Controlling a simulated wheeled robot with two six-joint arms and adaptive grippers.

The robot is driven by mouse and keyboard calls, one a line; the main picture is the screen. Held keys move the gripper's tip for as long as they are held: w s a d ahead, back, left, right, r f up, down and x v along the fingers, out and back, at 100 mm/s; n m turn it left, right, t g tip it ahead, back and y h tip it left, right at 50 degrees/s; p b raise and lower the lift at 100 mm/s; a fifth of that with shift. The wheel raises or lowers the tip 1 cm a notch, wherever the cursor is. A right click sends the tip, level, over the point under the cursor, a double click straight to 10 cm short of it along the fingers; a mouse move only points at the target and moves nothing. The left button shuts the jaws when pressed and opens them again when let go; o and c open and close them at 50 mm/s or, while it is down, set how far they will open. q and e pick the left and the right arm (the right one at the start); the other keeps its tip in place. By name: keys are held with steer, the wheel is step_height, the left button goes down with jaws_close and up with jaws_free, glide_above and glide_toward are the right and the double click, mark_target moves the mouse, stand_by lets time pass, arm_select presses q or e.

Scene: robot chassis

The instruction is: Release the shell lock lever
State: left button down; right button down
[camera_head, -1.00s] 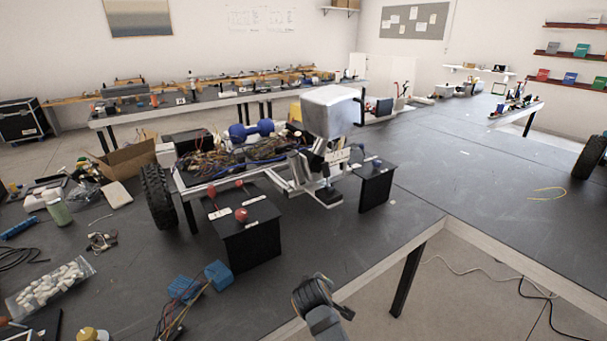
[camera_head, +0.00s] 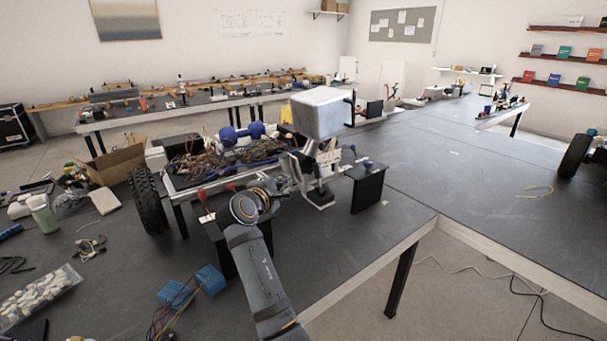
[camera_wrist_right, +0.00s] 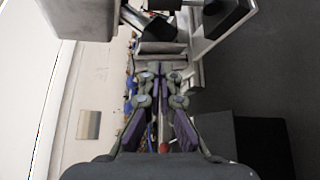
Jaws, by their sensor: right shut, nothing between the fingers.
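The robot chassis has a silver frame with wiring (camera_head: 205,160), a black wheel (camera_head: 146,195) and a pale box-shaped shell (camera_head: 320,112) on top. Levers with red knobs (camera_head: 202,194) stand on a black block (camera_head: 212,235), partly hidden by my right arm. A blue-tipped lever (camera_head: 367,163) is by another black block (camera_head: 367,190). I cannot tell which one is the shell lock lever. My right gripper (camera_wrist_right: 152,68) is shut and empty, its fingers pointing at the frame below the shell. A red knob (camera_wrist_right: 163,148) shows behind the fingers. My left gripper is out of view.
An open cardboard box (camera_head: 115,163) is behind the wheel. The dark table (camera_head: 470,190) is mostly clear at the right.

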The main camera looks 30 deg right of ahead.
mark_target(317, 171)
steer(key=d+p, duration=0.1)
steer(key=d, duration=0.2)
steer(key=w+d+p, duration=0.1)
steer(key=d, duration=0.2)
steer(key=w+d+p, duration=0.1)
steer(key=d+p, duration=0.1)
steer(key=d, duration=0.1)
steer(key=shift+f, duration=0.2)
steer(key=shift+w+f, duration=0.1)
steer(key=shift+s+b, duration=0.2)
steer(key=shift+b, duration=0.35)
